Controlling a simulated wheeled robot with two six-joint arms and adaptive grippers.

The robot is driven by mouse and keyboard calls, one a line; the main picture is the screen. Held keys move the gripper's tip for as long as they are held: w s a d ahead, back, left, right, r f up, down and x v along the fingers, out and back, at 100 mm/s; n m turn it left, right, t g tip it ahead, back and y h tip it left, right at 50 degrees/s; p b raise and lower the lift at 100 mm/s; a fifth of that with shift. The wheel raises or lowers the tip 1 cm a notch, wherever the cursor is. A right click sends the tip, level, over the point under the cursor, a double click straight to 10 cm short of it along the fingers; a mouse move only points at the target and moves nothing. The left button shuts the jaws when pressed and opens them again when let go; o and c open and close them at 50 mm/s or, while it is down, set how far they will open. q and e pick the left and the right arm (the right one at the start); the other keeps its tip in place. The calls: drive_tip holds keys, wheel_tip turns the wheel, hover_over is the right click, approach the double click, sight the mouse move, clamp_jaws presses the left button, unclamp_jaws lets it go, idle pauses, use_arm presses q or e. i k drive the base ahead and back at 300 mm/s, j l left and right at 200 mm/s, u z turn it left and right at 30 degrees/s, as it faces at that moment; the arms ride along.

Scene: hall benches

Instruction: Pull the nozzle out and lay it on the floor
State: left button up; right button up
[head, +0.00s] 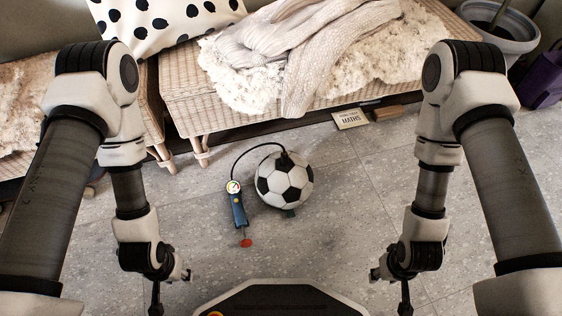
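A black-and-white football (284,181) rests on the grey floor in the middle of the head view. A black nozzle (285,160) sits at the top of the ball, seemingly still in it. A thin black hose (250,148) arcs from it to a blue hand inflator (239,210) with a round gauge (233,187) and a red end, lying left of the ball. My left gripper (171,289) is low at the left, with its fingers apart and empty. My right gripper (390,287) is low at the right, also apart and empty. Both are clear of the ball and inflator.
A wicker bench (184,104) with a knitted throw (290,55) stands behind the ball. A small sign marked MATHS (351,120) and a brown block (389,113) lie by its front. A grey pot (500,32) stands at the far right. The floor around the ball is open.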

sight(283, 157)
drive_tip(key=j+z, duration=0.35)
drive_tip(key=j, duration=1.3)
drive_tip(key=i+j+z, duration=0.15)
drive_tip(key=i+j, duration=0.15)
drive_tip(key=i, duration=0.2)
